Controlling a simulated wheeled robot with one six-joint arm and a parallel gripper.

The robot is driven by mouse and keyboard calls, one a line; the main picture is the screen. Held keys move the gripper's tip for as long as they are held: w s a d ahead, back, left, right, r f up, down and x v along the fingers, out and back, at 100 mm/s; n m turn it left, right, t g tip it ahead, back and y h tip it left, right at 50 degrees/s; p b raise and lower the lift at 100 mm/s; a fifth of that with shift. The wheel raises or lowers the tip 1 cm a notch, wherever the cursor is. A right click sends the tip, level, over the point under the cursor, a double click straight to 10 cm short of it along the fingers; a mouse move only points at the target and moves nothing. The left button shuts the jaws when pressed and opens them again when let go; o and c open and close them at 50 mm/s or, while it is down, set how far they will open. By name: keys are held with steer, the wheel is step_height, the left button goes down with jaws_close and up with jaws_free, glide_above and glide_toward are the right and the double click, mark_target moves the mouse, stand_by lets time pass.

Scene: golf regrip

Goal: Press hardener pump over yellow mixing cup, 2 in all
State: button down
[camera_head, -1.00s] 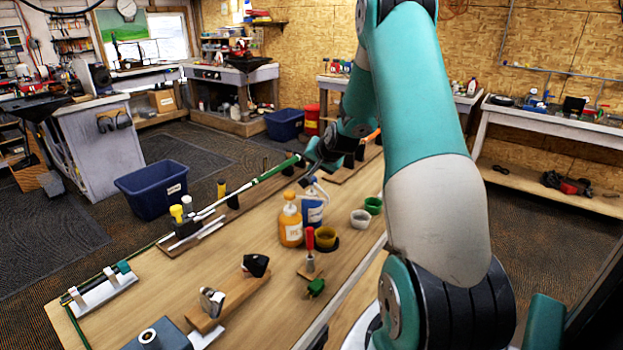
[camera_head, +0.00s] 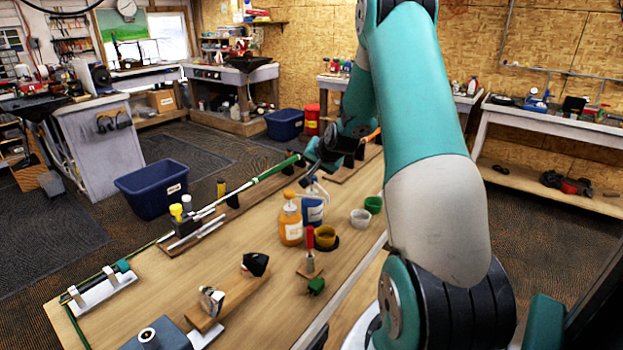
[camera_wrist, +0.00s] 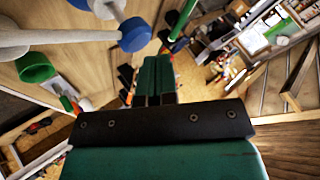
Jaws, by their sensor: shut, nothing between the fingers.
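The hardener bottle (camera_head: 313,211) is blue with a pale label and a pump on top. It stands on the bench beside an orange-yellow pump bottle (camera_head: 290,222). My gripper (camera_head: 318,170) is above and just behind the hardener pump in the head view, partly hidden by the wrist. In the wrist view my gripper (camera_wrist: 155,92) is shut and empty. A blue round pump head (camera_wrist: 134,34) with pale parts is close beside its fingers; contact cannot be told.
A grey cup (camera_head: 360,218) and a green cup (camera_head: 374,204) stand right of the bottles. A red-handled tool (camera_head: 310,248) stands in front. A green-gripped golf club (camera_head: 270,172) lies along the left. The bench front is partly clear.

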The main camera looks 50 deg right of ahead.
steer(key=shift+f+b, duration=0.95)
steer(key=shift+f, duration=0.35)
stand_by(0.8)
steer(key=shift+a, duration=0.1)
steer(key=shift+r+p, duration=0.9)
steer(key=shift+r, duration=0.55)
steer(key=shift+r+p, duration=1.7)
steer(key=shift+r, duration=0.9)
